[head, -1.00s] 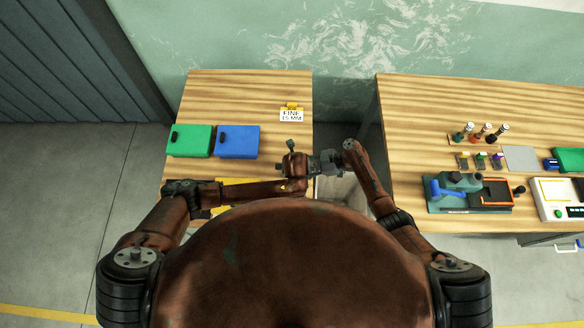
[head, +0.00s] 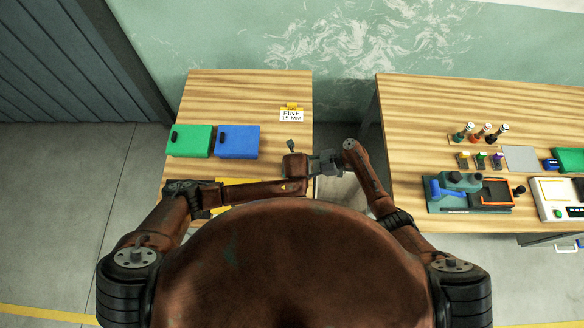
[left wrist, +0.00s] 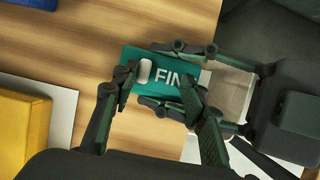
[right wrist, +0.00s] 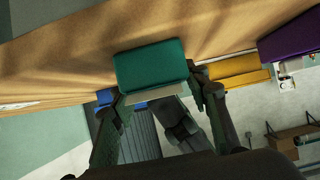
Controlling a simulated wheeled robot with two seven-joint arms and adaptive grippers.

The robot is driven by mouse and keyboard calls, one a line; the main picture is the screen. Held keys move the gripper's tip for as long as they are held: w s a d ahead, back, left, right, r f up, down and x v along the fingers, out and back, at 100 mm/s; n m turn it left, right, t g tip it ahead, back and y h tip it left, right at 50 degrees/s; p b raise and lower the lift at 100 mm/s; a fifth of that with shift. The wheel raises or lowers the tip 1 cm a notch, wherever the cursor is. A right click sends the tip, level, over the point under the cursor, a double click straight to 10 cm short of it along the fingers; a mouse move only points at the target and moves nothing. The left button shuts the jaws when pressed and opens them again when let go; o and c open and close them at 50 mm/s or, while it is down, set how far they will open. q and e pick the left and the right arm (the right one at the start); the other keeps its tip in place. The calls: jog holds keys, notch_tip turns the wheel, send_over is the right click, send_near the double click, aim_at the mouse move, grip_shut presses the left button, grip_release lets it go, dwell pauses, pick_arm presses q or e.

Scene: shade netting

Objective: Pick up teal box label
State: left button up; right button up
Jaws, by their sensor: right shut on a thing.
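The teal box (left wrist: 119,82) shows white letters "FIN" on its face and a small pale knob in the left wrist view. It also fills the middle of the right wrist view (right wrist: 152,66). My right gripper (right wrist: 158,95) is shut on the box; its fingers lie along two opposite sides, as the left wrist view shows (left wrist: 172,76). My left gripper (left wrist: 160,82) is over the lettered face, its fingers apart, one tip by the knob and the other over the letters. In the head view both grippers meet near the table's right edge, and the box cannot be made out.
A green box (head: 190,141) and a blue box (head: 238,142) stand on the left table (head: 240,95). A "FINE 15 MM" card (head: 291,115) lies behind. A yellow box (left wrist: 22,130) is near my left gripper. A second table (head: 410,120) with tools stands right, across a gap.

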pick_arm(q)
jog(key=c, duration=0.4)
jog(key=shift+s+f, duration=0.1)
jog(key=c, duration=0.3)
jog(key=shift+c, duration=0.9)
notch_tip(320, 180, up, 10)
pick_arm(e)
jog(key=o, duration=1.6)
